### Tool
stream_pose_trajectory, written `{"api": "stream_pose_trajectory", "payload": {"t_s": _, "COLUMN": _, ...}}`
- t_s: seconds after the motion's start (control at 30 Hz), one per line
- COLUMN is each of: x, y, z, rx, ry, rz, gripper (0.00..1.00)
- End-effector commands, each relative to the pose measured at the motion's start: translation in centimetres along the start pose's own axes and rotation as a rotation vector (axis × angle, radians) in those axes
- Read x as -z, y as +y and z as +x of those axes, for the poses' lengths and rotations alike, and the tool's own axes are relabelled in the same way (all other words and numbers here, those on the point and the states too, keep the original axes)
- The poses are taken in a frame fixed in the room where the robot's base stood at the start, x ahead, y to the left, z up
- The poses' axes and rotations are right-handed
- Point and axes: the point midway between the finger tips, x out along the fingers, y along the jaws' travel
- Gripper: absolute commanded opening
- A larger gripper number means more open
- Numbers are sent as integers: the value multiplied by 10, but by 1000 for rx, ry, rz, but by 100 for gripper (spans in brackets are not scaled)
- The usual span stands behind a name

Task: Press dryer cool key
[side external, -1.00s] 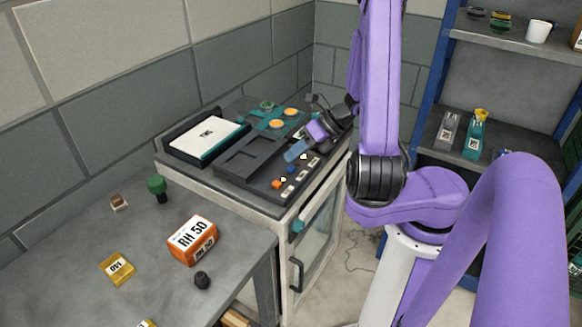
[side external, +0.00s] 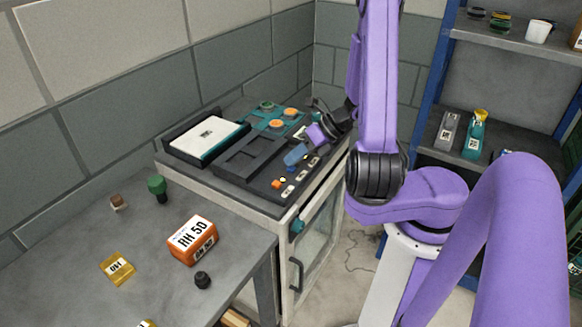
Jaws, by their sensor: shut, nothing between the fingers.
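The dryer (side external: 311,238) is a pale cabinet with a glass door and a dark control panel on top. Along the panel's front right part sit small keys: an orange key (side external: 276,184) and a blue key (side external: 291,170), with white labels (side external: 288,190) beside them. My gripper (side external: 290,160) is shut and empty, its bluish fingers pointing down to the left over the panel, just above and behind the blue key. Whether the fingertips touch the panel cannot be told. The key labels are too small to read, and the hand hides part of the panel.
A white-topped box (side external: 207,135) and orange knobs (side external: 277,125) are behind the keys. The grey table (side external: 70,240) at left holds an orange RH 50 box (side external: 193,240), a yellow box (side external: 117,268) and a green knob (side external: 158,188). A blue-framed shelf (side external: 440,90) stands at right.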

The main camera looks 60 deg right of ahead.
Motion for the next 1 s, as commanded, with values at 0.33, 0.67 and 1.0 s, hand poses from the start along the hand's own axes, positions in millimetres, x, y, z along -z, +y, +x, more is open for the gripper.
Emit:
{"api": "stream_pose_trajectory", "payload": {"t_s": 0.33, "x": 2, "y": -2, "z": 3, "rx": 0, "ry": 0, "rz": 2, "gripper": 0}}
{"api": "stream_pose_trajectory", "payload": {"t_s": 0.67, "x": 3, "y": -3, "z": 4, "rx": 0, "ry": 1, "rz": 1, "gripper": 0}}
{"api": "stream_pose_trajectory", "payload": {"t_s": 1.0, "x": -3, "y": 3, "z": -5, "rx": 0, "ry": -1, "rz": -1, "gripper": 0}}
